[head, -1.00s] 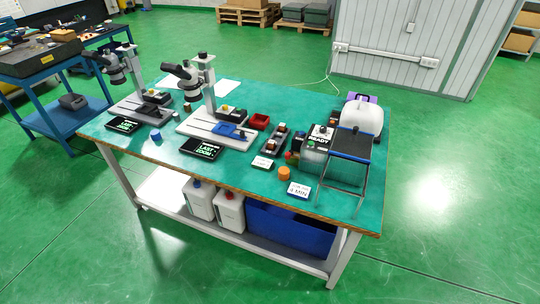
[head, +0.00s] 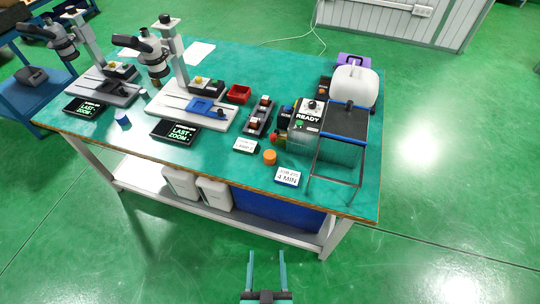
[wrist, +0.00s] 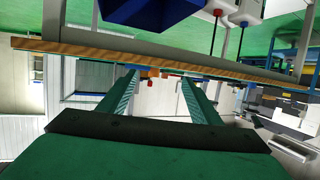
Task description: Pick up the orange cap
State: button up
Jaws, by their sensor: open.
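The orange cap (head: 270,157) stands on the green table top (head: 225,155) near its front edge, between two small white cards. My gripper (head: 266,256) is open and empty at the bottom of the head view, in front of the table and apart from the cap. In the wrist view, which shows the scene upside down, my gripper's two fingers (wrist: 158,82) point towards the table's wooden edge. A small orange patch shows between them there, probably the cap, mostly cut off by the edge.
A "4 MIN" card (head: 287,177) and a black-topped wire stand (head: 345,122) are right of the cap. Another card (head: 245,146) is to its left. A "READY" device (head: 306,125) stands behind. Microscopes (head: 160,65) fill the left. Below the top are white jugs (head: 214,191) and a blue bin (head: 270,212).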

jog(key=w, duration=1.5)
jog(key=m+g+h, duration=0.1)
jog(key=g, duration=0.1)
send_near(269, 159)
jog(key=shift+w+d+f, duration=0.15)
jog(key=shift+w, duration=0.25)
jog(key=shift+w+d+f, duration=0.15)
jog(key=shift+w, duration=0.2)
jog(key=shift+w+h, duration=0.3)
jog(key=shift+w, duration=0.05)
jog(key=x, duration=0.4)
jog(key=shift+w, duration=0.2)
jog(key=shift+a+f+x, duration=0.15)
jog(key=shift+x, duration=1.3)
jog(key=shift+a+f+x, duration=0.1)
jog(key=shift+a+x, duration=0.1)
jog(key=shift+x, duration=1.25)
jog(key=shift+s, duration=0.1)
jog(key=c, duration=1.1)
